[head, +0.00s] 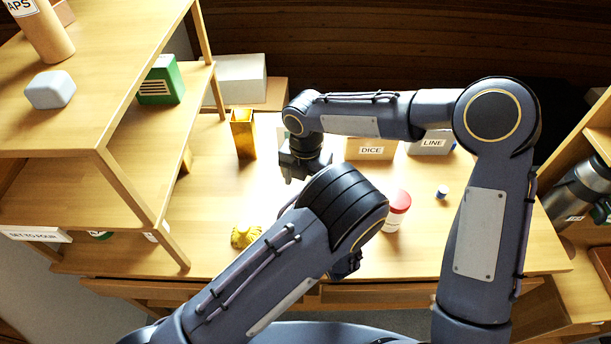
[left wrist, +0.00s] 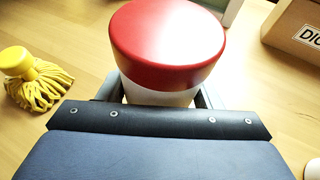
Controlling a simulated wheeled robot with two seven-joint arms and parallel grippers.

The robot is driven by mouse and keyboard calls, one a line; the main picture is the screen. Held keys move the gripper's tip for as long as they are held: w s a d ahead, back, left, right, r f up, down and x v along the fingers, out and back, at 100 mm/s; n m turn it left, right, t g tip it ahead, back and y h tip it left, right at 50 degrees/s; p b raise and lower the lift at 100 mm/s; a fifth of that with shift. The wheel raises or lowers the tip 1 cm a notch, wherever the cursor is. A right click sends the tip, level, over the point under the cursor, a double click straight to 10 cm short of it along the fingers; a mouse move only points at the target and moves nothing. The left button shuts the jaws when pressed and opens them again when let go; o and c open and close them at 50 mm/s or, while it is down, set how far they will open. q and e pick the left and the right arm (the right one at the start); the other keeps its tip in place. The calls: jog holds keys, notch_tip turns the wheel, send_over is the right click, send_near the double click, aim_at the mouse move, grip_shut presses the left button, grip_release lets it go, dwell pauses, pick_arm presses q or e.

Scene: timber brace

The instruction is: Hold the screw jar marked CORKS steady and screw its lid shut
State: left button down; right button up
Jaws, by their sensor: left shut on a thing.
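In the left wrist view a white jar (left wrist: 158,97) with a wide red lid (left wrist: 167,45) sits between the fingers of my left gripper (left wrist: 155,100), which is shut on its body. The lid sits on top; how tightly cannot be told. No marking shows on the jar's visible side.
A yellow mop head (head: 245,236), a gold box (head: 243,133), a DICE box (head: 371,149), a LINE box (head: 432,145) and a small blue-and-white item (head: 442,192) stand around. Shelves (head: 110,190) border the left.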

jog(key=shift+f, duration=3.15)
jog(key=c, duration=0.8)
jog(key=o, duration=1.1)
jog(key=shift+r, duration=2.3)
jog(key=shift+c, duration=0.2)
